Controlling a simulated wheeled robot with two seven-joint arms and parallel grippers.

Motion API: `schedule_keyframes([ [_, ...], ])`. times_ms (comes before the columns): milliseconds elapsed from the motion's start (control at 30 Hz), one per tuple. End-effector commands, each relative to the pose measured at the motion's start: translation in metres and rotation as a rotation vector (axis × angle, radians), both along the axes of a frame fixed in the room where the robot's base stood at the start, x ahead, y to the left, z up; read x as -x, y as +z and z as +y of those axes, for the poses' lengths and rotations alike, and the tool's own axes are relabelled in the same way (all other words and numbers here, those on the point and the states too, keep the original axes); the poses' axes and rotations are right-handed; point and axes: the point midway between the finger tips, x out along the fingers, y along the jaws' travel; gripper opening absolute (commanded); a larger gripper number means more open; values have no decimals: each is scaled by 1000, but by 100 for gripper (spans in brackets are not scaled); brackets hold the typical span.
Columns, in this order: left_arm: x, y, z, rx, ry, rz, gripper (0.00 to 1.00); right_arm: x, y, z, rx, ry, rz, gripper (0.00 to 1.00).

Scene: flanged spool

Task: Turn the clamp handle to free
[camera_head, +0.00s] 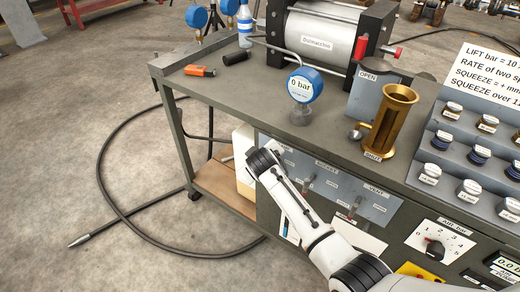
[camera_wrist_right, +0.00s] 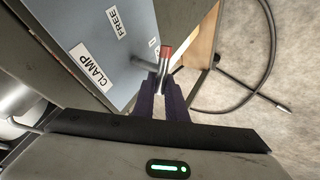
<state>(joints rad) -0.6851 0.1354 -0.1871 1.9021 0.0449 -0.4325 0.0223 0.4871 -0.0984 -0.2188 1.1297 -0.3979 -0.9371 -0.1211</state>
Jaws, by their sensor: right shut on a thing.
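The clamp handle (camera_wrist_right: 165,56) is a short metal lever with a red end, standing out from the blue-grey panel (camera_wrist_right: 75,25) in the right wrist view. My right gripper (camera_wrist_right: 163,82) is shut on this handle, with a dark finger on each side of it. The panel carries a CLAMP label (camera_wrist_right: 91,65) and a FREE label (camera_wrist_right: 118,23). I cannot tell which label the handle points to. In the head view my right arm reaches across the front panel (camera_head: 325,185), and its wrist hides the clamp handle and the fingers. My left gripper is not in view.
Other levers stand on the same panel, including one beside the VENT label (camera_head: 355,206). The bench top (camera_head: 240,95) above holds a round gauge (camera_head: 304,85), a brass cup (camera_head: 391,120) and an orange-handled tool (camera_head: 200,71). A black hose (camera_head: 105,190) lies on the floor at left.

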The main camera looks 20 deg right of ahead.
Motion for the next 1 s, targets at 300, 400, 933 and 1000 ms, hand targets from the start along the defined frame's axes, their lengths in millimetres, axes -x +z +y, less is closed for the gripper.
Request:
schedule_keyframes([
  [300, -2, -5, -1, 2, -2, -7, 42, -4, -9, 2, 182, -1, 229, 0],
  [400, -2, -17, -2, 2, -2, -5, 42, -4, -12, 2, 231, -1, 291, 0],
  [933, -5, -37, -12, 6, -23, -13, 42, -3, -14, 1, 350, -1, 447, 0],
  [1000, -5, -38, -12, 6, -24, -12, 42, -3, -14, 1, 353, -1, 452, 0],
])
